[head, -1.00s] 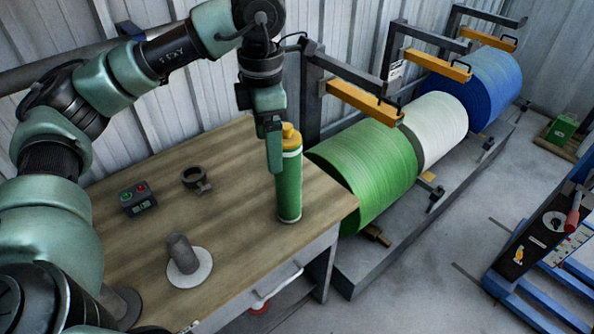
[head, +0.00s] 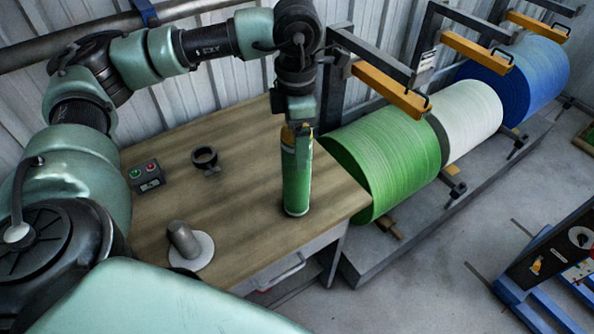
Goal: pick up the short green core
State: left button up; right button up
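A short green cylinder (head: 296,185), which I take for the green core, stands upright near the right end of the wooden table (head: 245,235). It has pale bands near its ends and an orange-yellow part at its top. My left gripper (head: 297,140) points down over the top of the cylinder, and its fingers overlap the upper end in the picture. The fingers hide part of that end, so I cannot tell whether they grip it. The cylinder's base appears to rest on the table. My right gripper is out of view.
On the table are a button box (head: 146,177), a dark ring clamp (head: 205,159) and a grey post on a white disc (head: 186,243). Large green (head: 385,165), white (head: 468,120) and blue (head: 530,75) rolls sit on a rack to the right.

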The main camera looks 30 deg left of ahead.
pick_arm(q)
jog(key=shift+f, duration=0.9)
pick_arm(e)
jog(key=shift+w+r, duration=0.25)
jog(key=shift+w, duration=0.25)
pick_arm(q)
grip_shut()
jog(key=shift+w, duration=0.1)
